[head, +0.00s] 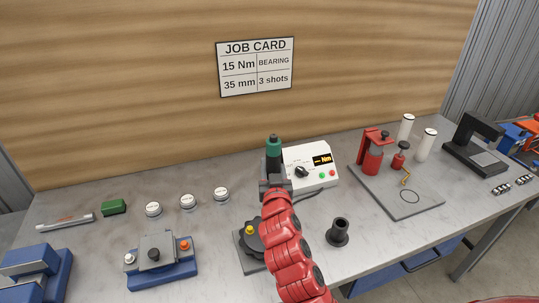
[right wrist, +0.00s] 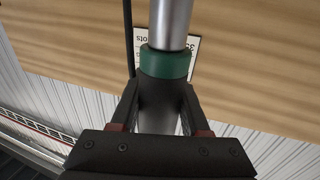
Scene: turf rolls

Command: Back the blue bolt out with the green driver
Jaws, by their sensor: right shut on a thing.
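The green driver (head: 273,146) stands upright in the head view, with a green top and a dark body. My right gripper (head: 272,187) is shut on its dark body, above the bench. In the right wrist view the driver shows a green collar (right wrist: 165,63) and a silver cylinder beyond it, with the gripper's fingers (right wrist: 160,115) on both sides of the dark body. I cannot make out a blue bolt. A dark round fixture (head: 252,243) with a yellow knob sits on a plate just left of my red arm, which partly hides it. My left gripper is not in view.
A white control box (head: 316,168) with a dial stands right behind the driver. A black flanged tube (head: 338,233) stands right of my arm. A blue fixture (head: 162,264) and several round white-topped pieces are left; a grey plate (head: 427,201) with red parts is right.

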